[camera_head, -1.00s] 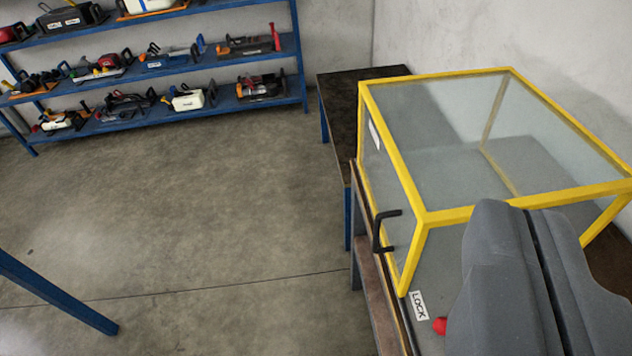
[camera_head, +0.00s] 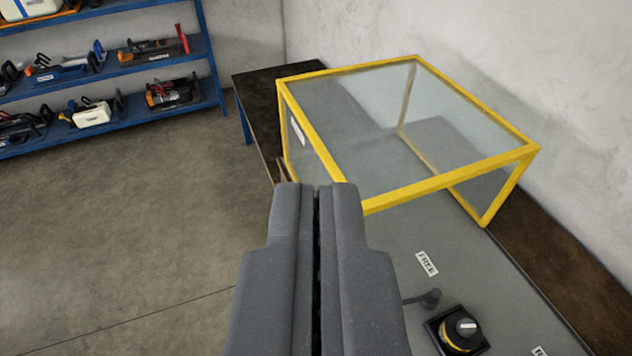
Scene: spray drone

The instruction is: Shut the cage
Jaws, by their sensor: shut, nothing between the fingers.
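The cage (camera_head: 450,170) is a yellow frame with clear panels, standing on a grey board right of centre. A white label (camera_head: 297,131) is on its left panel. The near side shows a top bar and a right post, with no bar along the board at the right. My gripper (camera_head: 317,188) is shut and empty, pointing at the cage's near left corner in the picture. It hides that corner, and the black handle is not visible now. I cannot tell whether the gripper touches the cage.
A board label reads FREE (camera_head: 427,263). Near it are a grey knobbed lever (camera_head: 430,298) and a black box with a yellow-ringed knob (camera_head: 460,328). A blue shelf (camera_head: 160,113) with tools stands at the back left. The floor (camera_head: 150,220) at left is clear.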

